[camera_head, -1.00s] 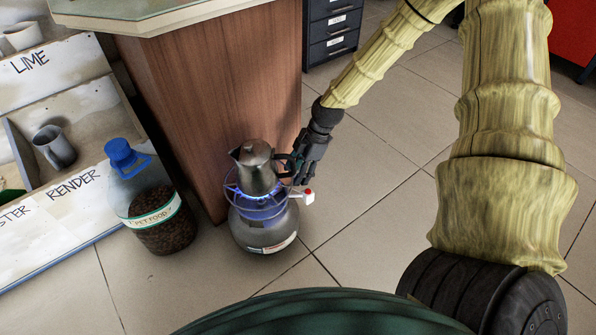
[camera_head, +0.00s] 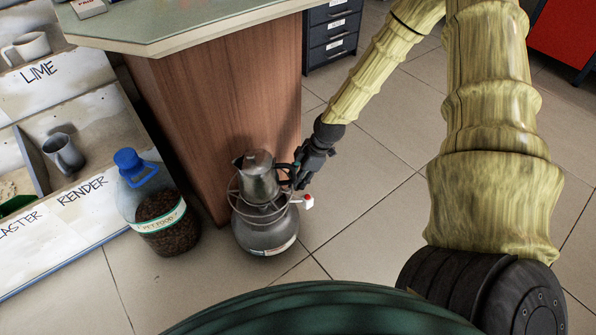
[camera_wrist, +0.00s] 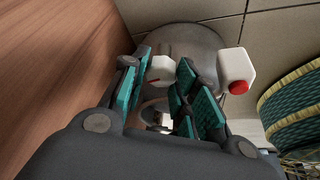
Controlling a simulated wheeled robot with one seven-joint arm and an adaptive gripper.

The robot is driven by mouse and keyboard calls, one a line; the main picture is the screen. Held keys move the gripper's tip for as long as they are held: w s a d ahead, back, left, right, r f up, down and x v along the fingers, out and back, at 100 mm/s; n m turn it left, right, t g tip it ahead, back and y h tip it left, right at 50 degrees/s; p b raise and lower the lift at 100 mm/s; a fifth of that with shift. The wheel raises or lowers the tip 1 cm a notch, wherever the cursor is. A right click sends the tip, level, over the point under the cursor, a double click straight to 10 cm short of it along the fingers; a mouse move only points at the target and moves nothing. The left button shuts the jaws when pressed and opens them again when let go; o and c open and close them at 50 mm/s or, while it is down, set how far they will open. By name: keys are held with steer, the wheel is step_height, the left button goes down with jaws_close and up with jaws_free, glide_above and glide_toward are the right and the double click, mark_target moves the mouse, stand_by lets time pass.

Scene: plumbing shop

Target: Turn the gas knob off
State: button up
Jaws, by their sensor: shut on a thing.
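The gas stove is a grey round canister (camera_head: 266,236) with a wire pot stand, on the floor beside the wooden counter. A metal coffee pot (camera_head: 258,178) with a dark handle stands upright on it. No flame shows under the pot. My gripper (camera_head: 298,172) reaches in from the right, by the handle side of the pot.
A clear pet food jug (camera_head: 160,212) with a blue cap stands left of the stove. The wooden counter (camera_head: 220,110) rises close behind it. A shelf unit with mugs (camera_head: 63,153) is at the left. Open tiled floor (camera_head: 370,215) lies to the right.

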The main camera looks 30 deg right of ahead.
steer(key=shift+r+m+t+h+p, duration=0.1)
steer(key=shift+m+t+h+p, duration=0.25)
steer(key=shift+m+p, duration=0.95)
steer(key=o, duration=1)
steer(key=shift+v, duration=5.9)
steer(key=shift+s, duration=0.25)
